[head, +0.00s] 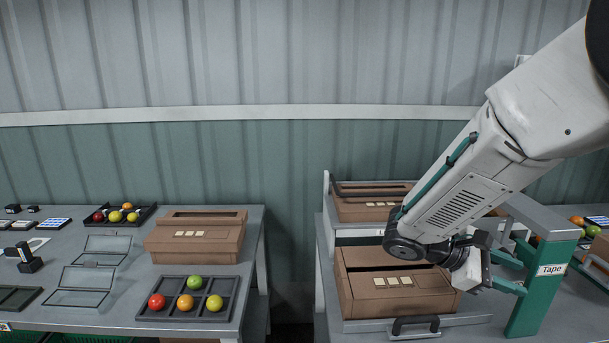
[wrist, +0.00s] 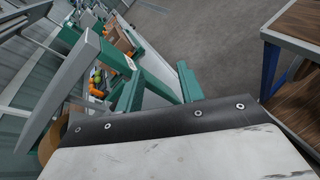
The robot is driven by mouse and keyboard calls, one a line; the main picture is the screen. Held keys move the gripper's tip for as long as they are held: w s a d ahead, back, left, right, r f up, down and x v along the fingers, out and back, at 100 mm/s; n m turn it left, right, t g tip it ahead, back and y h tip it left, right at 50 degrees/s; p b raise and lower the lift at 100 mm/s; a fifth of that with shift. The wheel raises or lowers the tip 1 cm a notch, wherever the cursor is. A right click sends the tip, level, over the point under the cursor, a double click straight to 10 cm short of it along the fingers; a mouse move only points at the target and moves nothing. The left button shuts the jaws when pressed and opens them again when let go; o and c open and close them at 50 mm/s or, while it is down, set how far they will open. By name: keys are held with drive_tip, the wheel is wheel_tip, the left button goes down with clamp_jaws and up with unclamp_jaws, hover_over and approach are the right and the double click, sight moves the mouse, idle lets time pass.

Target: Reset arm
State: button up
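My arm reaches in from the upper right of the head view and bends at a dark wrist joint over the right-hand bench. My gripper (head: 522,274) points right, with its teal fingers beside the green post of the tape station (head: 533,303); whether they touch it I cannot tell. A white panel with a dark riveted edge fills the bottom of that view.
A brown carton (head: 385,293) sits below my wrist, with another carton (head: 362,207) behind it. The left bench holds a carton (head: 197,240), a tomato tray (head: 229,309) and clear clamshells (head: 83,287). A gap separates the benches. The wrist view shows open floor (wrist: 215,40).

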drive_tip(key=s+a+r+m+t+y, duration=0.2)
drive_tip(key=s+a+m+y, duration=0.3)
drive_tip(key=s+y, duration=0.2)
drive_tip(key=s+a+r+m+t+y, duration=0.2)
drive_tip(key=s+a+m+y, duration=0.3)
drive_tip(key=s, duration=0.5)
drive_tip(key=shift+s+a+r+t+y, duration=0.45)
drive_tip(key=shift+t+y, duration=0.15)
drive_tip(key=shift+y, duration=0.4)
